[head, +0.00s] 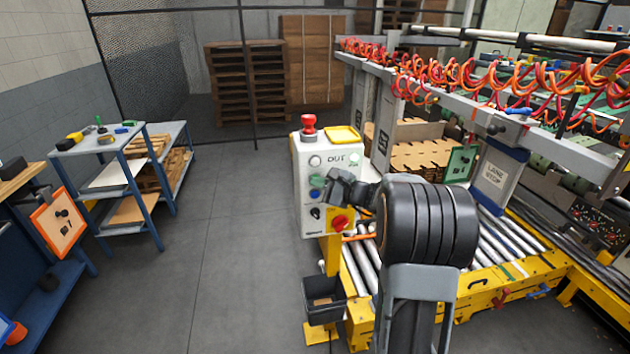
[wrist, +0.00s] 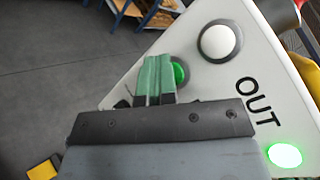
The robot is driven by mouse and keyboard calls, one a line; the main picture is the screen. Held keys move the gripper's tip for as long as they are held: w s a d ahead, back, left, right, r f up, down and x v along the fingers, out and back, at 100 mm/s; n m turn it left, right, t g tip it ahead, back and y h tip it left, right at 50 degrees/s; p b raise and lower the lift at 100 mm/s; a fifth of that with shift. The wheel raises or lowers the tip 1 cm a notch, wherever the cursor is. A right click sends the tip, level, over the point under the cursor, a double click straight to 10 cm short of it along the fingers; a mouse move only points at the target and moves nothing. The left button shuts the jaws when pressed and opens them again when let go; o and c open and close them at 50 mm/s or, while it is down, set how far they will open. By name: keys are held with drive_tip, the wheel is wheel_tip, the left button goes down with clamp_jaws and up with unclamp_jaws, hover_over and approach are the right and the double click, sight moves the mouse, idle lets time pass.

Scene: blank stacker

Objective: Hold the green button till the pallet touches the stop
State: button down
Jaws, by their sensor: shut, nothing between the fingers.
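The green button (wrist: 180,73) is on the sloping white control box (head: 311,215). In the wrist view, the green-padded tips of my gripper (wrist: 155,78) are shut and empty. They overlap the button's left side; whether they touch or press it I cannot tell. In the head view my gripper (head: 338,187) is at the box's face. A green lamp (wrist: 284,155) beside the word OUT is lit. A stack of brown blanks (head: 430,153) stands in the machine, behind my arm. The pallet under it is not clearly visible. A panel marked LANE STOP (head: 495,177) stands right of the stack.
A white button (wrist: 217,42) is close to the green one. A red mushroom button (head: 308,124) tops the box and a red knob (head: 341,223) is low on it. A roller conveyor (head: 500,237) runs right. Open floor (head: 235,235) lies left.

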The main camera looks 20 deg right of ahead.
drive_tip(key=shift+s, duration=0.1)
drive_tip(key=shift+s+a+b, duration=0.2)
drive_tip(key=shift+s+b, duration=0.25)
drive_tip(key=shift+s, duration=0.25)
drive_tip(key=shift+s+a+b, duration=0.25)
drive_tip(key=shift+s+b, duration=0.15)
drive_tip(key=shift+s, duration=0.85)
drive_tip(key=shift+s+a+b, duration=0.2)
drive_tip(key=shift+s+b, duration=0.2)
drive_tip(key=shift+s, duration=0.8)
